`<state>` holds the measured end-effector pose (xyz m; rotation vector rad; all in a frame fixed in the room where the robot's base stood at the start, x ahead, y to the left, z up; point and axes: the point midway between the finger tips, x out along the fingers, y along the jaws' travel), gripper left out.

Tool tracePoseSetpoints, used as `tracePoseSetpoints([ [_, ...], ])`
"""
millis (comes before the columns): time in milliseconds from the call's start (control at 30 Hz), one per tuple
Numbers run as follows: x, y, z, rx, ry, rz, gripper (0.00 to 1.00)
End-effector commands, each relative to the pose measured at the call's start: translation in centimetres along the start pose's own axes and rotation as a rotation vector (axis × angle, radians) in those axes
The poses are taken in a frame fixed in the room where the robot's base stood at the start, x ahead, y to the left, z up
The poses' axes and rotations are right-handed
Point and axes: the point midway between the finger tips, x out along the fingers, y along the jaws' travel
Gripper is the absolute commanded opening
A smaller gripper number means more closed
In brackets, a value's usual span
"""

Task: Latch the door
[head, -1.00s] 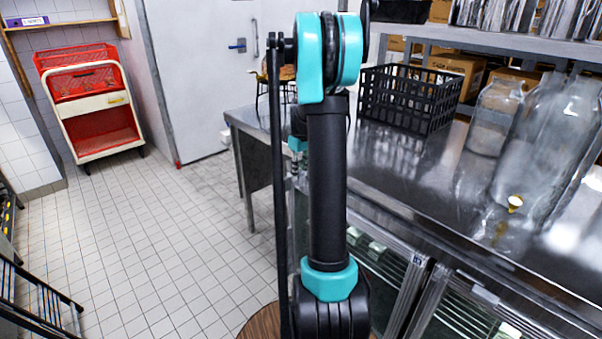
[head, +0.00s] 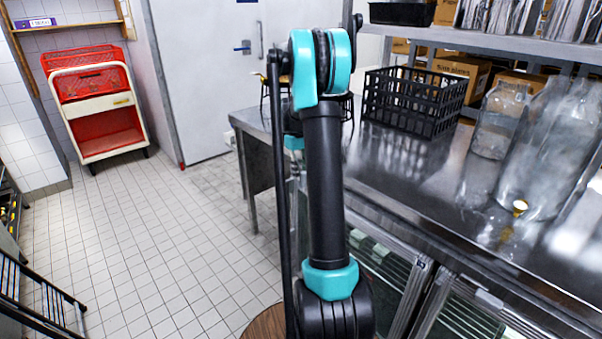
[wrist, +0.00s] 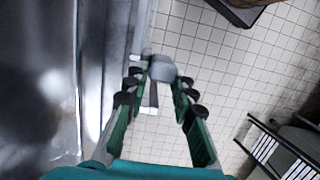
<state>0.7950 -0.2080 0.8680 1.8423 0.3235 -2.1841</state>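Glass-fronted doors (head: 385,270) with metal frames sit under the steel counter. I cannot tell which door is meant. In the wrist view my gripper (wrist: 161,80) points down beside the counter's edge, its green fingers apart. A small grey block (wrist: 162,68) shows between or just beyond the fingertips; I cannot tell whether they touch it. A thin pale bar shows below it. In the head view my arm hides the fingers.
The steel counter (head: 400,190) carries a black crate (head: 413,100) and glass jars (head: 497,120). A red and white cart (head: 105,110) stands at the back left. A black rack (head: 40,300) is at the lower left. The tiled floor (head: 150,240) between is clear.

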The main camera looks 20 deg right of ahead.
Motion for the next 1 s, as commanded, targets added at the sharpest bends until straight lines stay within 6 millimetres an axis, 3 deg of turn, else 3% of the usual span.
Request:
tracePoseSetpoints([
  [33,0.0,0.0,0.0,0.000,0.000,0.000,0.32],
  [133,0.0,0.0,0.0,0.000,0.000,0.000,0.45],
  [533,-0.7,0.0,0.0,0.000,0.000,0.000,0.45],
  [1000,-9.3,0.0,0.0,-0.001,0.000,0.000,0.45],
])
